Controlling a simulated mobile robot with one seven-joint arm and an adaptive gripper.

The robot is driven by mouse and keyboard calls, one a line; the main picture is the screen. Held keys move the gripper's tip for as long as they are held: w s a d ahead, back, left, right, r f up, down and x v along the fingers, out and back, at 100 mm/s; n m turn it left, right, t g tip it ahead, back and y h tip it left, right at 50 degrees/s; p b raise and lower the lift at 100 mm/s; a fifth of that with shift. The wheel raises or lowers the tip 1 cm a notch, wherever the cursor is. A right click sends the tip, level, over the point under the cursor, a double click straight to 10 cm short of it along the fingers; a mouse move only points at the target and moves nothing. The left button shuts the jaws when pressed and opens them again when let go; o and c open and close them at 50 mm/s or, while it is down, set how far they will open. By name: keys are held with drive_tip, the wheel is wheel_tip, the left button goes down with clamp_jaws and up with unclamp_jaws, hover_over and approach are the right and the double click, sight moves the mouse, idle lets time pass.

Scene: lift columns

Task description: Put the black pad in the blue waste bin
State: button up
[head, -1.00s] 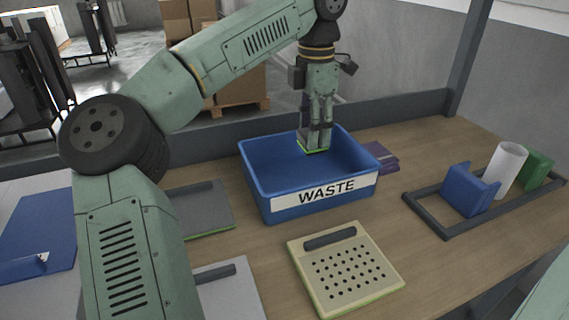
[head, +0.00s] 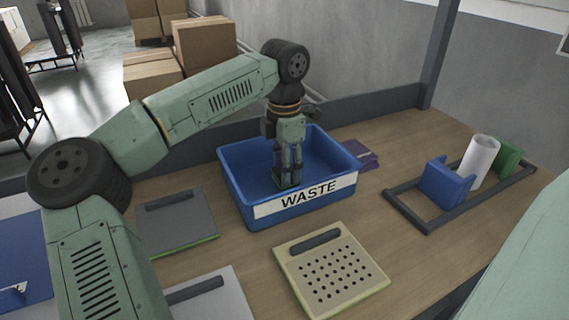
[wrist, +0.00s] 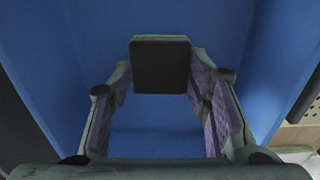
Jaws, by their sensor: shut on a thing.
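The blue waste bin (head: 236,188) stands on the table with a white WASTE label on its front. My gripper (head: 288,170) points down inside the bin's opening, close behind the front wall. It is shut on the black pad, a small dark square block with a green edge (head: 286,183). In the wrist view the pad (wrist: 161,66) sits between the fingertips, with the bin's blue inside (wrist: 155,143) around it. I cannot tell whether the pad touches the bin floor. The front wall hides part of the bin's inside.
A beige perforated board (head: 331,268) lies in front of the bin, and a grey board (head: 178,226) lies left. A purple item (head: 362,156) lies behind right. A dark frame (head: 428,222) at right holds a blue bracket (head: 445,183), a white cylinder (head: 479,160) and a green block (head: 506,155).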

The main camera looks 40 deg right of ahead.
drive_tip(key=shift+f, duration=0.1)
drive_tip(key=o, duration=1.1)
wheel_tip(320, 180, up, 12)
drive_tip(key=shift+r+b, duration=0.2)
drive_tip(key=shift+b, duration=0.4)
